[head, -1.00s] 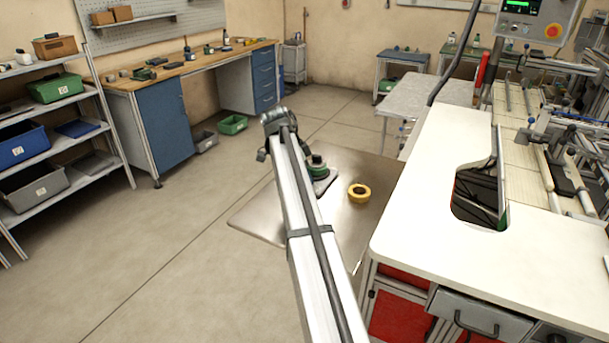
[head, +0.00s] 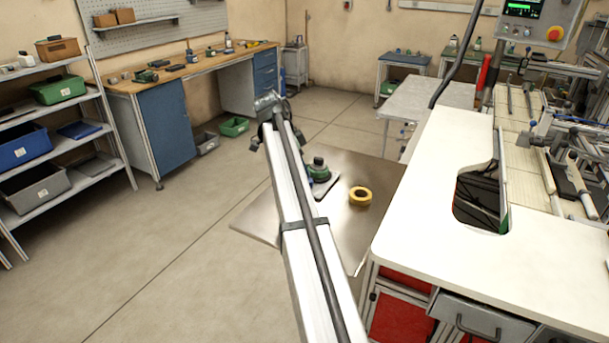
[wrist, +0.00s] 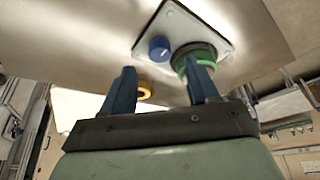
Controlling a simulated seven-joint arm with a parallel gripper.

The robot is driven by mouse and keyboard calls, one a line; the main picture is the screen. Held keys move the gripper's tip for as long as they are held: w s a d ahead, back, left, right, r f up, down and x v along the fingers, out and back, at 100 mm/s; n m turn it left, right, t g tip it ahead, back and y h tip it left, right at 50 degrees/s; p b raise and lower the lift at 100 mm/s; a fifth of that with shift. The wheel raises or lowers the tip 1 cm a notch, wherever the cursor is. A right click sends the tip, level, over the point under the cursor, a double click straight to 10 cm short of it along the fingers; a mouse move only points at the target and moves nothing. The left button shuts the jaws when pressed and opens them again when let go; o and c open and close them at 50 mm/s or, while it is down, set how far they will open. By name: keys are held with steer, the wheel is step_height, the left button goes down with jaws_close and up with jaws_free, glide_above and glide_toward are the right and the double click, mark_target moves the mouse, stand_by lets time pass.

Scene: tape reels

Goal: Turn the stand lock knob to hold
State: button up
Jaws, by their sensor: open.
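The stand shows in the wrist view as a light square plate (wrist: 180,22) on a steel tabletop. It carries a blue knob (wrist: 160,48) with a small pale mark and a dark-topped green round part (wrist: 193,58). In the head view the green part (head: 318,169) shows beside my arm; I cannot make out the knob there. My gripper (wrist: 163,74) is open and empty. Its two blue fingers are apart, with the knob beyond and between the tips in the picture. The right finger overlaps the green part's edge.
A yellow tape reel (head: 360,196) lies on the steel tabletop (head: 352,228), right of the stand; it also shows behind the left finger in the wrist view (wrist: 145,91). A white worktop (head: 420,220) stands close on the right. Open floor (head: 150,255) lies to the left.

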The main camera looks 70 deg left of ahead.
steer(key=v, duration=0.9)
stand_by(0.3)
